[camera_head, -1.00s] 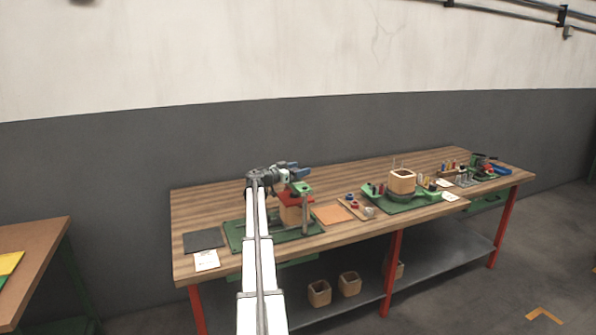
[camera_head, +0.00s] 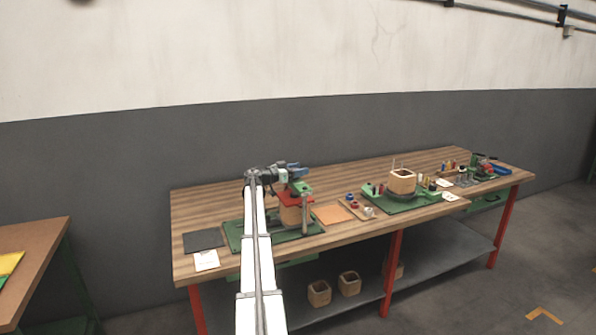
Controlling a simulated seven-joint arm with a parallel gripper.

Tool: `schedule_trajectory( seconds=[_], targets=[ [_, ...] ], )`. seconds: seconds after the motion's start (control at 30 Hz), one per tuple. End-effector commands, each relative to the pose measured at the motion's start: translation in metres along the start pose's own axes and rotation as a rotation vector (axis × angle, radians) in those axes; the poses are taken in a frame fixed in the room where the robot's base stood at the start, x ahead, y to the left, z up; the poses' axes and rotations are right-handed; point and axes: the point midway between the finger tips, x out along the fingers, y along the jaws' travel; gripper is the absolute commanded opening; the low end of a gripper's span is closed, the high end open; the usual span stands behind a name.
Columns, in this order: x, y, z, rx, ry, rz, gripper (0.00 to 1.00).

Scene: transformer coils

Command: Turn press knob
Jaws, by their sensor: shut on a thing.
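The press stands on a green base plate (camera_head: 232,238) at the left part of the bench. Its red plate (camera_head: 290,198) sits over a tan wooden block (camera_head: 291,215), and a grey post stands at its right side. My gripper (camera_head: 300,171) is at the top of the press, with dark and blue parts showing around it. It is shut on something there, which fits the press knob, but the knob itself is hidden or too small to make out. My white arm reaches up from the bottom and covers part of the base plate.
Right of the press lie an orange mat (camera_head: 332,214) and a small tray (camera_head: 358,207) of parts. A dark mat (camera_head: 203,240) and a white paper (camera_head: 206,260) lie at the left. Wooden boxes stand on the lower shelf.

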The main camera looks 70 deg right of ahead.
Motion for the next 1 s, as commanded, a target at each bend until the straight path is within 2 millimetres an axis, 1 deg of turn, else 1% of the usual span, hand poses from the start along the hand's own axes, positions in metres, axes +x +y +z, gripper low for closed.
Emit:
schedule_trajectory(
  seconds=[0.03, 0.2, 0.53, 0.57, 0.6, 0.77, 1.0],
  targets=[
    [0.0007, -0.0027, -0.0003, 0.0, 0.001, 0.027, 0.29],
    [0.0005, 0.0, -0.0002, 0.0, 0.001, 0.095, 0.29],
    [-0.0001, 0.002, -0.0002, 0.0, 0.001, 0.109, 0.29],
    [-0.0001, 0.002, -0.0002, 0.0, 0.001, 0.109, 0.6],
    [-0.0001, 0.002, -0.0002, 0.0, 0.001, 0.109, 0.64],
    [-0.0001, 0.002, -0.0001, 0.0, 0.001, 0.108, 0.79],
    [-0.0005, 0.0019, -0.0001, 0.0, 0.0, 0.108, 0.8]
  ],
)
